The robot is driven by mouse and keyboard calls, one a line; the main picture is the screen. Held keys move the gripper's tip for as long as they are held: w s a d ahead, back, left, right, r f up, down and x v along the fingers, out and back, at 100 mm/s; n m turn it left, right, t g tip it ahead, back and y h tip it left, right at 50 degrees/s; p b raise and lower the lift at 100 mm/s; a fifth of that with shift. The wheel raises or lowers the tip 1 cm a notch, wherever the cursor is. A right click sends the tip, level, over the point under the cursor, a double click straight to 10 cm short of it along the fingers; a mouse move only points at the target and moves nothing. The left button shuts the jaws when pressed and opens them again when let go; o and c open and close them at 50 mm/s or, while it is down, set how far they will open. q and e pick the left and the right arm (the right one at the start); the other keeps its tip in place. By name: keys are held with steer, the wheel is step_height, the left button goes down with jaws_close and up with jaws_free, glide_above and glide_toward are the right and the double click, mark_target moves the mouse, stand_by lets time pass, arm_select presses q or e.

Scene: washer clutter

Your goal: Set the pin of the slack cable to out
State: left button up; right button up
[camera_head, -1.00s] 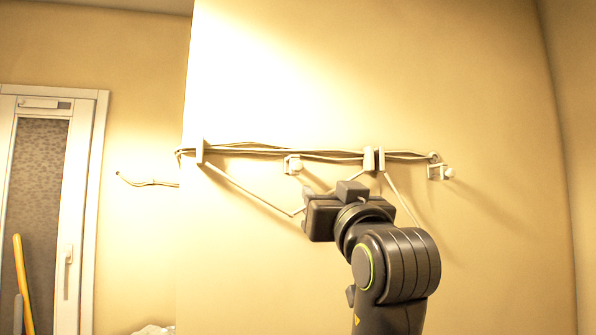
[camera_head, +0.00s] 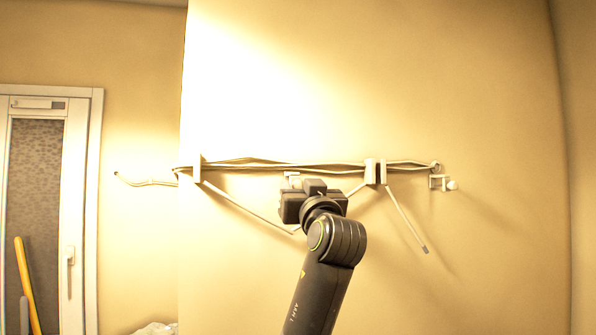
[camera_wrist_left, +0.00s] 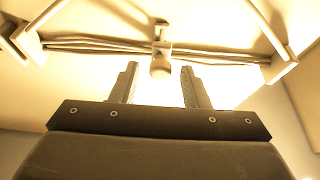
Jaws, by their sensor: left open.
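The slack cable (camera_head: 245,211) sags below a bundle of cables on the wall, between a left clip and a middle clip. A pin with a pale knob (camera_wrist_left: 160,67) sits on a small bracket (camera_wrist_left: 162,47) in the left wrist view. In the head view only the bracket's top (camera_head: 291,176) shows; my gripper hides the rest. My left gripper (camera_head: 312,192) is in front of it. In the wrist view its open fingers (camera_wrist_left: 159,82) stand either side of the knob's line, with the knob between the tips and nothing gripped. My right gripper is not in view.
A second bracket (camera_head: 434,182) with a round knob (camera_head: 452,185) is at the right. The left clip (camera_head: 196,168) and middle clips (camera_head: 371,171) hold the bundle (camera_head: 270,164). A loose cable end (camera_head: 424,249) hangs at the right. The wall below is clear.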

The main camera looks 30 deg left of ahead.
arm_select(q)
steer(key=shift+p+x, duration=0.45)
steer(key=shift+x, duration=0.75)
steer(key=shift+c, duration=0.2)
jaws_close()
